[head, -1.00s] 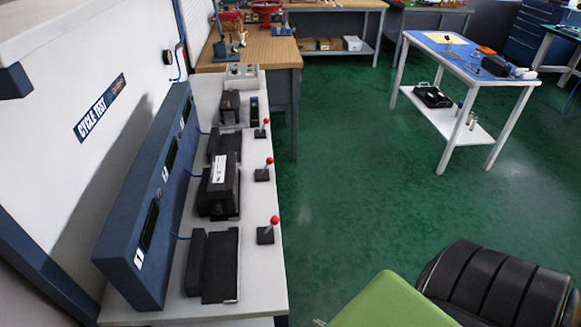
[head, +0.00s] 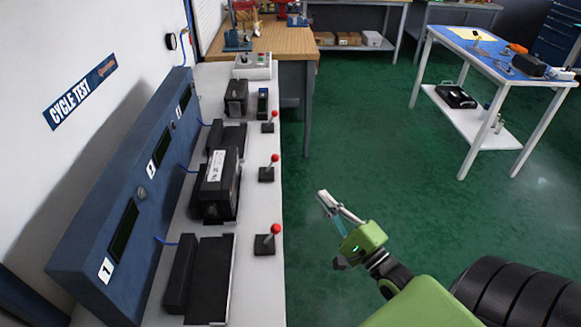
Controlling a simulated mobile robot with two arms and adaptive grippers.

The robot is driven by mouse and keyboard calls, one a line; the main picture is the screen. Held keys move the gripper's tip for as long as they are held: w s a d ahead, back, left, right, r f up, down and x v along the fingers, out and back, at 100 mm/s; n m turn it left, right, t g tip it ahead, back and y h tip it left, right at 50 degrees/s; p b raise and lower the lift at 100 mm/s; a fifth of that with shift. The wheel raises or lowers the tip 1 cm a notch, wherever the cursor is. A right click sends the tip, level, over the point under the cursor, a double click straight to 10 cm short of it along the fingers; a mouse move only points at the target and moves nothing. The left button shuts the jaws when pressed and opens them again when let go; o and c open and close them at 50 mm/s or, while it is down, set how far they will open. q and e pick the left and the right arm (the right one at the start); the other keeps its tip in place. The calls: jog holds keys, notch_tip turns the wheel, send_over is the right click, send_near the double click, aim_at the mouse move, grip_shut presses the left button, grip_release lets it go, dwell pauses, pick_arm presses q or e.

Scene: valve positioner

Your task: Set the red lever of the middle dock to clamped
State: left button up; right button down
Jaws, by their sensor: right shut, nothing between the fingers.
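The middle dock (head: 206,223) is on the white bench, behind the near dock, and a black boxy device (head: 218,186) with a white label sits in it. Its red-knobbed lever (head: 274,159) stands about upright on a small black base to the right of the device. My right gripper (head: 323,197) is shut and empty. It is over the green floor, right of the bench edge, to the right of and nearer than the middle lever, touching nothing. My left gripper is out of view.
The near dock (head: 211,285) is empty, with its own red lever (head: 274,229). The far dock has a third red lever (head: 274,114). A blue panel (head: 128,205) runs along the bench's left side. A blue-topped table (head: 480,50) stands at the right back.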

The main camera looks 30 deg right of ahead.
jog(key=p, duration=0.2)
send_near(271, 164)
jog(key=w+d+r, duration=0.1)
jog(key=w+d, duration=0.2)
jog(key=d, duration=0.2)
jog(key=shift+w+a+r+p, duration=0.3)
jog(key=shift+w+a+r, duration=0.1)
jog(key=shift+w+a, duration=0.25)
jog(key=shift+w+a+r+p, duration=0.25)
jog(key=shift+w+a+r, duration=0.2)
jog(key=shift+w+a, duration=0.2)
